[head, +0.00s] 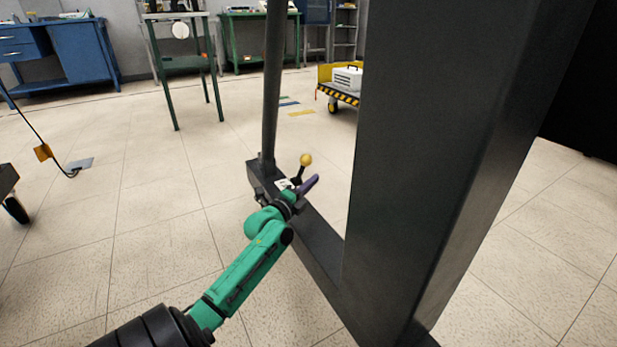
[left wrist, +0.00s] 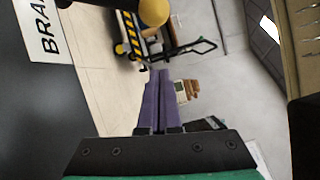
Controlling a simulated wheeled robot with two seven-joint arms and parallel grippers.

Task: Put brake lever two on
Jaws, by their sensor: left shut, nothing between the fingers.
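A brake lever with a yellow ball knob (head: 306,159) and a short dark stem stands on the dark steel base, at the foot of a thin post. In the left wrist view its yellow knob (left wrist: 154,11) shows at the top edge, beside a white label (left wrist: 38,30) reading "BRA", cut off by the frame. The lever's number cannot be read. My left gripper (head: 314,179) has its purple fingers just below and right of the knob, apart from it. In the left wrist view these fingers (left wrist: 159,78) are together and hold nothing. My right gripper is not in view.
A yellow cart (head: 338,88) with a white box is farther back. Open tiled floor lies left. Blue and green benches line the back.

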